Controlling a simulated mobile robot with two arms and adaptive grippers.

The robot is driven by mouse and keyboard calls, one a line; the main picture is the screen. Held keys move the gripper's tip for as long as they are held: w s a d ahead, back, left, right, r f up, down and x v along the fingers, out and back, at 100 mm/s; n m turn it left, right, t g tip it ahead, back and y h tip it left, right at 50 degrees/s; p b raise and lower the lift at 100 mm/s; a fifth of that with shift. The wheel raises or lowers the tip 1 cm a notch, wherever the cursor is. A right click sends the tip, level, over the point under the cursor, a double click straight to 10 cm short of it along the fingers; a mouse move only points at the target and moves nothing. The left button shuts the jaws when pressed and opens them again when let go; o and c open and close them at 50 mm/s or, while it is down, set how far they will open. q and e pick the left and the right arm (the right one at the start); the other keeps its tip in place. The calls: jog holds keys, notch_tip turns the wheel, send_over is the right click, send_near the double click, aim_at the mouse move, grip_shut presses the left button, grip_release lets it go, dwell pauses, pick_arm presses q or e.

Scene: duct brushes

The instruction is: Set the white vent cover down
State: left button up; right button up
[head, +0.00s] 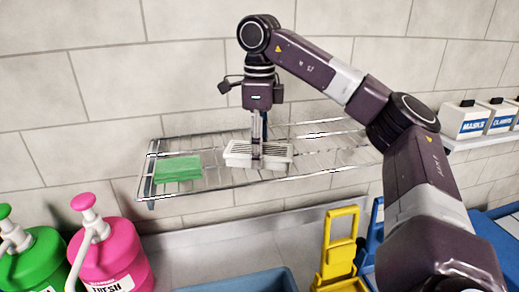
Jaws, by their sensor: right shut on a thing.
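The white vent cover (240,160) is slatted and sits at the middle of the wire shelf (215,183), low over its wires or on them; I cannot tell if it touches. My right gripper (257,152) points down from above and is shut on the vent cover near its middle. The gripper's fingers hide a narrow strip of the cover. My left gripper is not in view.
A green pad (178,169) lies on the shelf's left end. The shelf's right part looks clear. Below stand a pink pump bottle (112,258), a green one (40,262), a yellow stand (338,250) and a blue bin (240,283). White labelled boxes (464,122) are at right.

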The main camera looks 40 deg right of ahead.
jog(key=o, duration=1.1)
jog(key=shift+r, duration=6.1)
jog(key=shift+a+f, duration=0.1)
jog(key=shift+f, duration=0.05)
